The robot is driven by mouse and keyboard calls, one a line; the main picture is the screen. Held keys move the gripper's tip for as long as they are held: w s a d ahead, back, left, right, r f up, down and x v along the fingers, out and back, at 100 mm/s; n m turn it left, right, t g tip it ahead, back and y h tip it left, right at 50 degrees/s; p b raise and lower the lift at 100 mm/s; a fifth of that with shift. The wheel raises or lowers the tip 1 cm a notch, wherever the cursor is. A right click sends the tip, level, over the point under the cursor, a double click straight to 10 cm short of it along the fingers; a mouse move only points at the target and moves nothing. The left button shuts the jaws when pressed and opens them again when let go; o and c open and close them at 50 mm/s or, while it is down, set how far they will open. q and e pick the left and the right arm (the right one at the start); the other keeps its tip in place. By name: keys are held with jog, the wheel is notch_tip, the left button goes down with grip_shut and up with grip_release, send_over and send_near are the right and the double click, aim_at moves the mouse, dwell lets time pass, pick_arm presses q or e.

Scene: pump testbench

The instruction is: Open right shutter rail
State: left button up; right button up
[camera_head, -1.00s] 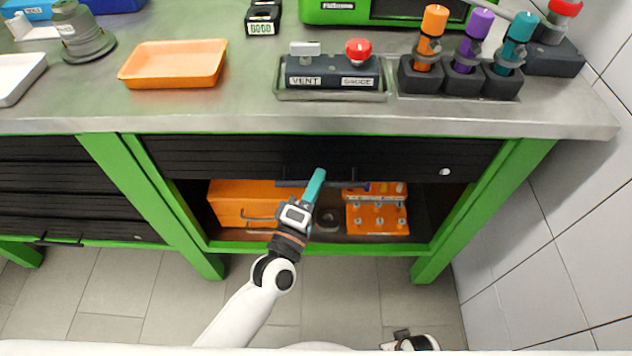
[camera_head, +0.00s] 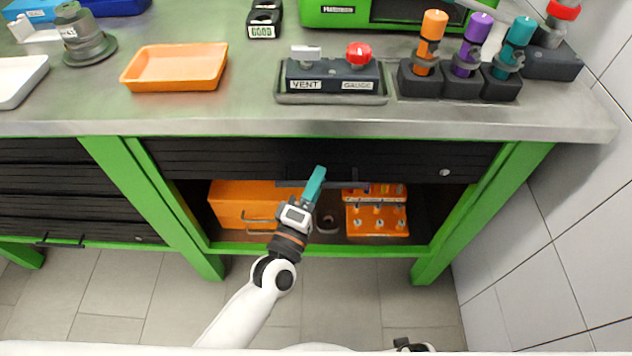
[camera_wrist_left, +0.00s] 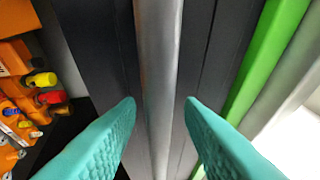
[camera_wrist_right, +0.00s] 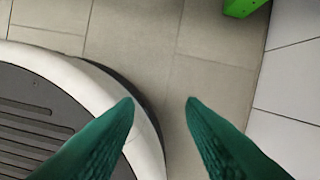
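The right shutter (camera_head: 230,160) is black and slatted, covering only the upper part of the right bay; the space below it is uncovered. My left gripper (camera_head: 318,178) reaches up from below to the middle of the shutter's lower edge, near the dark handle (camera_head: 345,174). In the left wrist view, a long grey bar (camera_wrist_left: 159,60) runs between the two teal fingers of this gripper (camera_wrist_left: 160,108). The fingers are apart, with small gaps beside the bar; contact is not clear. My right gripper (camera_wrist_right: 160,108) is open and empty over the floor.
Inside the bay are an orange case (camera_head: 240,203) and an orange rack (camera_head: 377,212). Green posts (camera_head: 470,205) frame the bay. The bench top (camera_head: 240,110) overhangs it, and a tiled wall (camera_head: 560,220) stands at the right.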

pick_arm(q)
jog(key=shift+f, duration=0.1)
jog(key=v, duration=1.2)
pick_arm(e)
jog(key=shift+w+r, duration=0.25)
jog(key=shift+r, duration=0.3)
jog(key=shift+w, duration=0.15)
